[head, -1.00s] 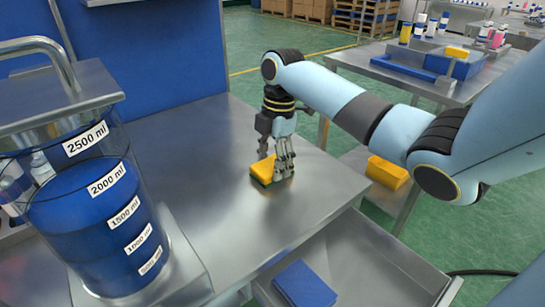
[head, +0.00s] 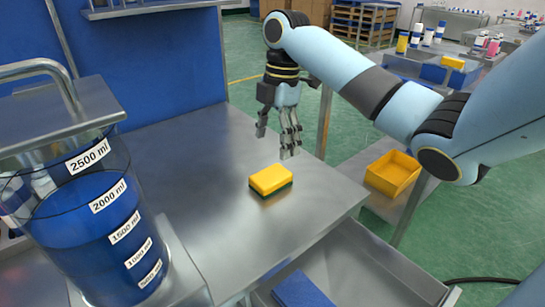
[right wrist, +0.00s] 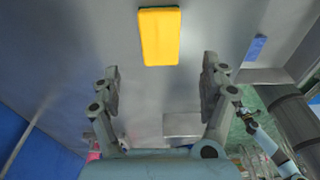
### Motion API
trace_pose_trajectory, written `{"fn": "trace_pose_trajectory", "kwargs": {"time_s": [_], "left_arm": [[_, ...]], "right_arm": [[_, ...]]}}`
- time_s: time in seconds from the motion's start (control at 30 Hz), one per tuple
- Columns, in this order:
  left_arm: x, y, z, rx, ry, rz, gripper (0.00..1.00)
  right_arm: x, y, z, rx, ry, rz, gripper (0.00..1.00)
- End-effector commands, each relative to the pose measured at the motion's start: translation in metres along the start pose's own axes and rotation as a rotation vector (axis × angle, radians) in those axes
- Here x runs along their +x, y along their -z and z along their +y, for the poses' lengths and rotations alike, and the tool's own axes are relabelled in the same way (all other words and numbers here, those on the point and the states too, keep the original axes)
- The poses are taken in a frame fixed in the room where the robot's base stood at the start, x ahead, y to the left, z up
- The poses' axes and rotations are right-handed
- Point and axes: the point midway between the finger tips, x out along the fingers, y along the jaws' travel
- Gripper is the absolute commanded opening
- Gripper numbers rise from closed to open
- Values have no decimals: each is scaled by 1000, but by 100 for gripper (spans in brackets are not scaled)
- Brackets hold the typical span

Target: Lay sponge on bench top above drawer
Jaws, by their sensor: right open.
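The sponge (head: 270,180), yellow on top with a dark green underside, lies flat on the steel bench top (head: 200,165), above the open drawer (head: 350,265). My right gripper (head: 277,142) is open and empty, above and behind the sponge and apart from it. In the right wrist view the yellow face of the sponge (right wrist: 159,36) shows beyond the two spread fingers (right wrist: 160,88). My left gripper is not in view.
A clear vessel of blue liquid (head: 95,235) with volume labels stands at the left. A blue item (head: 302,288) lies in the drawer. A yellow bin (head: 393,173) sits on a lower shelf at right. The bench around the sponge is clear.

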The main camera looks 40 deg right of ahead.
Motion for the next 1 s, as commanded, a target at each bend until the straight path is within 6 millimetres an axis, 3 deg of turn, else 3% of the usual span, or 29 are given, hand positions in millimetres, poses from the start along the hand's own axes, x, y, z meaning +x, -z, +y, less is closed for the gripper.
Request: {"fn": "trace_pose_trajectory", "kwargs": {"time_s": [0.1,0.27,1.0], "left_arm": [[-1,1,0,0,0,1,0],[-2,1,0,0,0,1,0],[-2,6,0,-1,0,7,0]], "right_arm": [[-20,0,1,-1,-2,-1,79],[-31,0,0,0,0,-1,79],[-32,0,0,0,0,0,79]]}}
